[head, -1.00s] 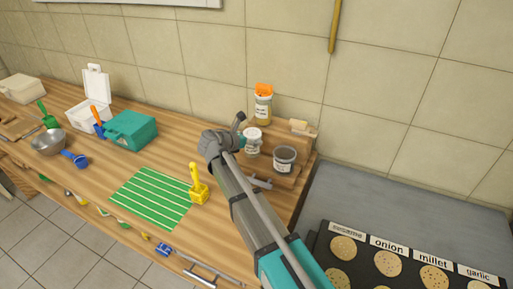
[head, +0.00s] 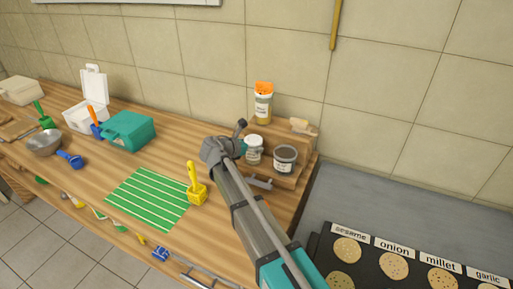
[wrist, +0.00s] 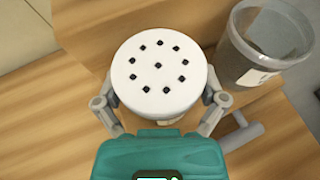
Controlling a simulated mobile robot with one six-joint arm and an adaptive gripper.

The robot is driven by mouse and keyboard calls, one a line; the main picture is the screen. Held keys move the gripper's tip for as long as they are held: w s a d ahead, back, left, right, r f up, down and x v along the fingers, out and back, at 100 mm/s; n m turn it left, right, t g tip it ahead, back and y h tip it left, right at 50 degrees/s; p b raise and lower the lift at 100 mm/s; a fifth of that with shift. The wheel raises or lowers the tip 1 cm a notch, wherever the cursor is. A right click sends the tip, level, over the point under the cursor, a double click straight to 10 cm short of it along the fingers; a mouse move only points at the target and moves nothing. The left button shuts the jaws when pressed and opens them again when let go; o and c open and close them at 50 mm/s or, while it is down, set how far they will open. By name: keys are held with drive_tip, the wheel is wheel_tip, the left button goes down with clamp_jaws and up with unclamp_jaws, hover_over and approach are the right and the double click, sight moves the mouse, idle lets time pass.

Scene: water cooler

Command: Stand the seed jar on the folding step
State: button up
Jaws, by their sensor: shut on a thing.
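A jar with a white perforated lid (head: 253,151) is held in my gripper (head: 244,147). In the wrist view its round white lid (wrist: 158,68) fills the middle, with one finger on each side. I take it as the seed jar, but its label is unreadable. The jar is at a wooden stepped stand (head: 291,180), which may be the folding step. It looks upright; its base is hidden, so I cannot tell whether it touches the wood. A dark open-looking jar (head: 285,158) stands on the stand to its right; it also shows in the wrist view (wrist: 262,45).
An orange-topped jar (head: 263,104) stands behind, near the wall. A yellow scoop (head: 196,190) is beside a green striped mat (head: 148,198) on the left. A teal box (head: 128,131) is farther left. A dark tray of discs (head: 375,265) is at lower right.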

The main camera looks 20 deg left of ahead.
drive_tip(key=shift+f, duration=0.2)
drive_tip(key=o, duration=0.9)
drive_tip(key=shift+o, duration=0.2)
drive_tip(key=shift+r, duration=0.25)
drive_tip(key=shift+s+a+r, duration=0.1)
drive_tip(key=shift+s+r, duration=0.05)
drive_tip(key=shift+s, duration=0.1)
drive_tip(key=p+v, duration=0.4)
drive_tip(key=v, duration=0.7)
drive_tip(key=shift+s+p, duration=0.15)
drive_tip(key=shift+p, duration=0.15)
drive_tip(key=shift+a, duration=0.15)
